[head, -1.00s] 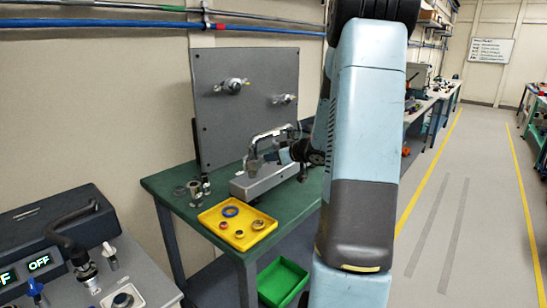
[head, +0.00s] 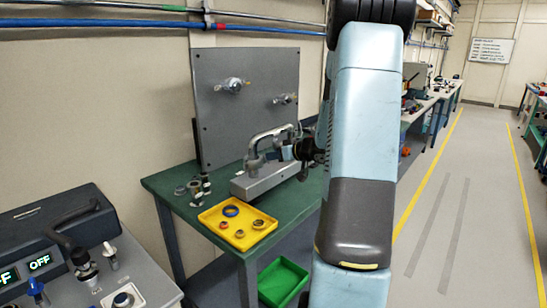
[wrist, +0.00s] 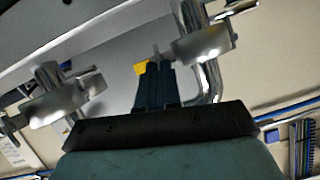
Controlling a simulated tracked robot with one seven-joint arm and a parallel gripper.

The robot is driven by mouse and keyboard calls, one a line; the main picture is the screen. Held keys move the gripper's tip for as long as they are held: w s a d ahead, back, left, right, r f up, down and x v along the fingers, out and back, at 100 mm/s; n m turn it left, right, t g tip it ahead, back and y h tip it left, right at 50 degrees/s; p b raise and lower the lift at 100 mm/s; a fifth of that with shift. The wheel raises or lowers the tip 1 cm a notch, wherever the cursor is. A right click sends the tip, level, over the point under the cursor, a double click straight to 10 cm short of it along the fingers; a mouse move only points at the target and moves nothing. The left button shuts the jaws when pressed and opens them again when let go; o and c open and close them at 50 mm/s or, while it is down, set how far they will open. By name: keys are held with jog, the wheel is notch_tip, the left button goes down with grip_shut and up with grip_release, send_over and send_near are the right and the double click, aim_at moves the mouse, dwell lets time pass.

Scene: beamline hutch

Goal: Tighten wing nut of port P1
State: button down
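The wall panel (head: 249,121) carries two metal clamp fittings, a left one (head: 232,86) and a right one (head: 284,99). A bent chrome pipe on a grey block (head: 262,180) stands on the green bench before it. My gripper (head: 287,153) is beside this pipe, apart from the panel fittings. In the wrist view its dark fingers (wrist: 156,82) lie side by side, shut, with no clear object between them. There, one clamp fitting (wrist: 58,102) is at left and another (wrist: 203,42) at upper right, by the chrome pipe (wrist: 212,86). No P1 label is readable, and wing-nut tightness cannot be told.
A yellow tray (head: 211,219) with several rings is on the green bench (head: 172,182). Loose metal fittings (head: 194,188) stand near it. A green bin (head: 282,281) is below, and a grey console (head: 60,225) is at lower left. The floor at right is clear.

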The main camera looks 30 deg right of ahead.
jog(key=f+m+t+y, duration=0.1)
jog(key=m+y, duration=0.1)
jog(key=m, duration=0.4)
jog(key=d+f+m+t+y, duration=0.1)
jog(key=m+y, duration=0.1)
jog(key=m, duration=0.4)
jog(key=f+m+t+y, duration=0.1)
jog(key=m+y, duration=0.2)
jog(key=m, duration=0.3)
jog(key=shift+w+d+f+m, duration=0.2)
jog(key=shift+d+m, duration=0.1)
jog(key=shift+m, duration=0.1)
jog(key=shift+a+m+t, duration=0.1)
jog(key=shift+m+t, duration=0.2)
dwell(0.3)
jog(key=c, duration=1.6)
grip_release()
jog(key=v, duration=1.3)
jog(key=shift+s+d+f, duration=0.2)
jog(key=shift+s+d, duration=0.05)
